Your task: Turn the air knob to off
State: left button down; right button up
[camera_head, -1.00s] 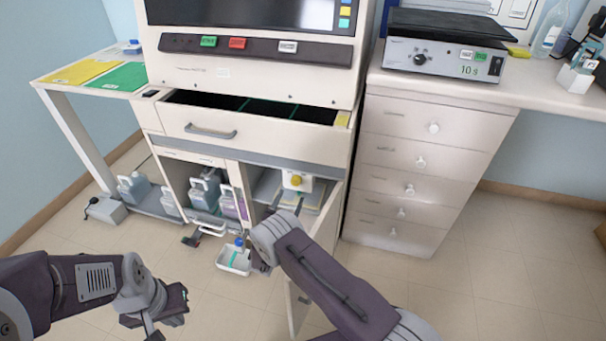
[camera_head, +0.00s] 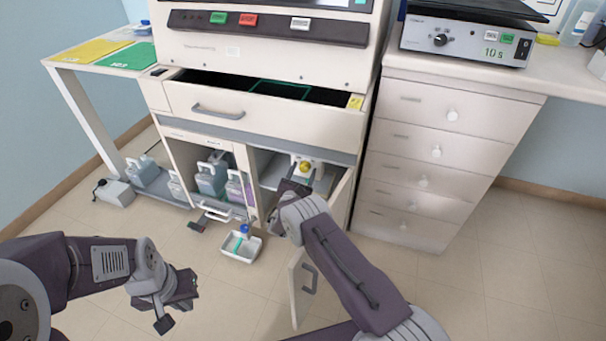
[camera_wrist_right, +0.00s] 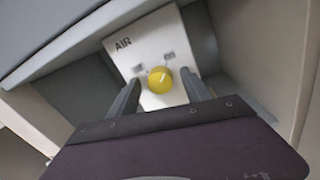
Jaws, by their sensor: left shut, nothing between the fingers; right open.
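The yellow air knob (camera_head: 306,167) sits on a white panel inside the open right compartment under the machine. In the right wrist view the round knob (camera_wrist_right: 160,79) is on the panel marked AIR (camera_wrist_right: 146,48), with two small labels beside it. My right gripper (camera_head: 300,181) reaches into the compartment opening and is open. In the right wrist view its two fingers (camera_wrist_right: 160,92) lie to the left and right of the knob, with gaps; I cannot tell how far they are from the panel. My left gripper (camera_head: 168,312) is shut and empty, low over the floor at the left.
Jugs (camera_head: 212,178) fill the left compartment. A small white tray (camera_head: 240,249) with a blue-capped item is in front. The pulled-out drawer (camera_head: 250,118) overhangs above. A drawer cabinet (camera_head: 430,180) stands to the right.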

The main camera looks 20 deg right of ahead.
jog(key=shift+c, duration=0.4)
grip_shut()
jog(key=shift+n, duration=0.4)
jog(key=n, duration=0.4)
jog(key=n+b, duration=0.1)
jog(key=n, duration=0.3)
jog(key=shift+a+f+g, duration=0.1)
jog(key=shift+a+g, duration=0.05)
jog(key=shift+g, duration=0.15)
jog(key=n, duration=0.4)
jog(key=shift+n, duration=0.3)
jog(key=shift+w+n+h+b, duration=0.1)
jog(key=shift+n+h+b, duration=0.25)
jog(key=shift+n, duration=1.45)
jog(key=shift+n+g, duration=0.3)
